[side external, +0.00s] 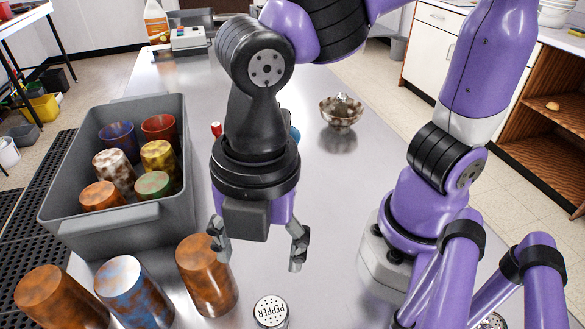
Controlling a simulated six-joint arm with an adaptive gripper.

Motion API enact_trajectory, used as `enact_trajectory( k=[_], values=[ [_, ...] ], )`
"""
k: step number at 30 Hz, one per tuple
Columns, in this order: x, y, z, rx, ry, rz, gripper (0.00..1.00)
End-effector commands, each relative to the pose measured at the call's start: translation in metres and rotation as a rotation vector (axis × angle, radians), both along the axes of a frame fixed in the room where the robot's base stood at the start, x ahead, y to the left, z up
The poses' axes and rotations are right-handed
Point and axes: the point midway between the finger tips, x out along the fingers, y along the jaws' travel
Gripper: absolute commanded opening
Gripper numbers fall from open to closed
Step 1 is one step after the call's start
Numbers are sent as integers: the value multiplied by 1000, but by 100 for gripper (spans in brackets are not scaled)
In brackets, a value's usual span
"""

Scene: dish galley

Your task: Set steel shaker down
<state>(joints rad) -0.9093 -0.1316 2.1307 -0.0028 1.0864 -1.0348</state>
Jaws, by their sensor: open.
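A shaker with a pale, perforated top marked PEPPER (271,311) stands upright on the steel table (345,195) at the bottom edge of the side external view. Its lower part is cut off by the frame. My gripper (259,250) points down with its two fingers spread apart and nothing between them. In the picture the fingertips are just above the shaker's top, with a gap to it. I cannot tell the exact distance in depth.
A grey bin (60,195) holding several coloured tumblers stands at the left. A rusty-brown tumbler (207,275) stands close left of my gripper, with a blue-white tumbler (130,290) and another brown tumbler (60,300) further left. A patterned bowl (341,114) stands behind.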

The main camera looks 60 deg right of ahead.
Motion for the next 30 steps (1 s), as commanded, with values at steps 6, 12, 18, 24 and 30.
enact_trajectory(
  k=[6, 12, 18, 24, 30],
  values=[
    [52, -99, 26, 212, -125, -983, 77],
    [57, -172, 36, 407, -226, -1685, 77],
    [54, -192, 37, 480, -261, -1901, 77],
    [54, -192, 37, 479, -260, -1900, 77],
    [54, -192, 37, 479, -259, -1897, 77]
  ],
)
